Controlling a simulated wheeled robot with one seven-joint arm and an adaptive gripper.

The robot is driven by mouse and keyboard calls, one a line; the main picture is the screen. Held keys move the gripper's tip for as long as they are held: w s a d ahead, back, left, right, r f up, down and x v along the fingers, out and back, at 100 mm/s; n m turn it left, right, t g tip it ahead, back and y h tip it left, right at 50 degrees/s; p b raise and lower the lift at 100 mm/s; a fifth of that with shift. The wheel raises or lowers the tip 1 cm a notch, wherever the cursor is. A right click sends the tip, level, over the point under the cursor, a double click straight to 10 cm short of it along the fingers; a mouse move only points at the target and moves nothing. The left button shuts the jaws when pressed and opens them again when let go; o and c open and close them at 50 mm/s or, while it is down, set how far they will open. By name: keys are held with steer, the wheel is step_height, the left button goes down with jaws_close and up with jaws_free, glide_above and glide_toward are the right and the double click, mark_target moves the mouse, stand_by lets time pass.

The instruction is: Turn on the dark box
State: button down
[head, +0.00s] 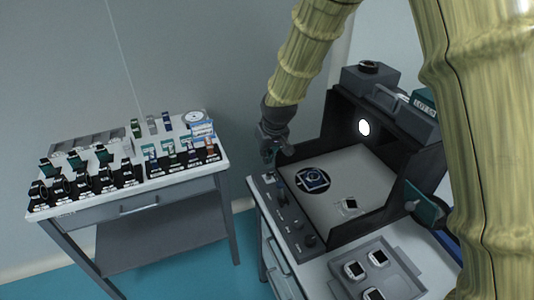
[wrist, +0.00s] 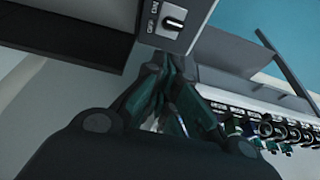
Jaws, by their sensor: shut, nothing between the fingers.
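The dark box (head: 424,165) is a black enclosure with an open front on the right-hand bench in the head view. A round white disc (head: 364,127) shows bright on its inner wall. A dark control panel (head: 288,218) with several knobs runs along its left front edge. In the wrist view a black rotary switch (wrist: 174,23) with a white mark sits beside ON and OFF lettering. I cannot tell which label it points to. My gripper (head: 270,168) is shut and empty at the panel's far end. Its fingertips (wrist: 172,60) are just below the switch; contact is unclear.
A grey tray (head: 392,288) with several watches is in front. A side table (head: 120,203) full of watches and boxes stands left, with a gap between.

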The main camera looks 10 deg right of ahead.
steer(key=shift+r, duration=0.1)
step_height(320, 180, up, 8)
glide_above(272, 174)
steer(key=shift+r, duration=0.2)
stand_by(0.7)
steer(key=shift+f, duration=0.1)
stand_by(0.3)
